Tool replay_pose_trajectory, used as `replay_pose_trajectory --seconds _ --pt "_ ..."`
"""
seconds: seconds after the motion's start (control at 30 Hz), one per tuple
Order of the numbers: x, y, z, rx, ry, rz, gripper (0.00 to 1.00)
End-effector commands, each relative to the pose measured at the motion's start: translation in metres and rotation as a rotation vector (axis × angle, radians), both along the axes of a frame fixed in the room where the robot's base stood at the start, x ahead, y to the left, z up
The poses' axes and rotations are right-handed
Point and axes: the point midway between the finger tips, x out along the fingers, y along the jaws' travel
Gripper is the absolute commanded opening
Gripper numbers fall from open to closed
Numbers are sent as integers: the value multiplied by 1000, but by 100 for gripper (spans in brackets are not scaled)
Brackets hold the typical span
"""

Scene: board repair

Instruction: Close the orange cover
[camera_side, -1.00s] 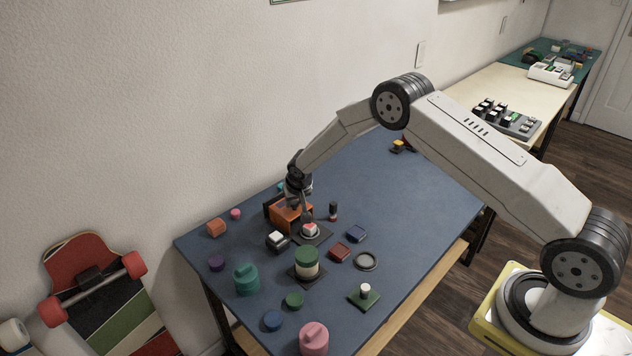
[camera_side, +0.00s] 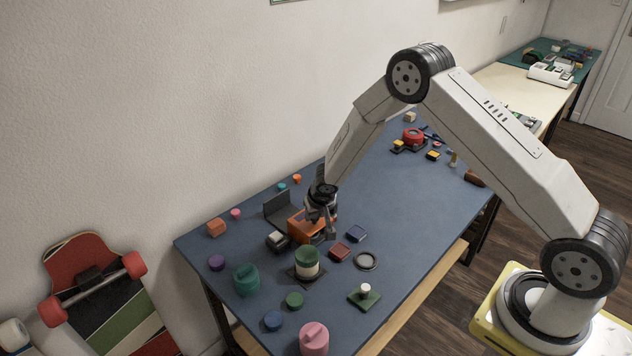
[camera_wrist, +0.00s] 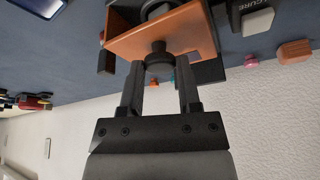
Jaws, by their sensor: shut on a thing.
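The orange cover (camera_side: 301,230) sits on the blue table in front of an upright dark panel (camera_side: 281,208). My gripper (camera_side: 321,222) is at the cover's right side and hides part of it. In the wrist view the orange cover (camera_wrist: 190,42) has a dark knob (camera_wrist: 158,62), and my gripper (camera_wrist: 158,80) has a finger on each side of it, shut on it. A grey rounded part (camera_wrist: 155,9) shows at the cover's far side. The red-and-white button is hidden in the side view now.
A black block with a white top (camera_side: 278,239) stands close to the cover's left. The table's far right middle is clear.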

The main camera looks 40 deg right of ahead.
Motion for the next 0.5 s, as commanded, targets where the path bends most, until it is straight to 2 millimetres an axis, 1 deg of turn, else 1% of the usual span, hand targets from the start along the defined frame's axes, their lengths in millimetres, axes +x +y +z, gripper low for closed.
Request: replay_pose_trajectory --seconds 0.03,0.3,0.33,0.37,0.4,0.43,0.5 --pt "-4 -3 -1 -4 9 -7 0" --pt "-6 -2 -1 -4 13 -8 0" --pt "-6 -2 -1 -4 13 -8 49" --pt "-6 -2 -1 -4 13 -8 59" --pt "-6 -2 -1 -3 13 -7 71" --pt "-6 -2 -1 -4 12 -7 78" --pt "-5 -1 -1 -3 11 -5 78"
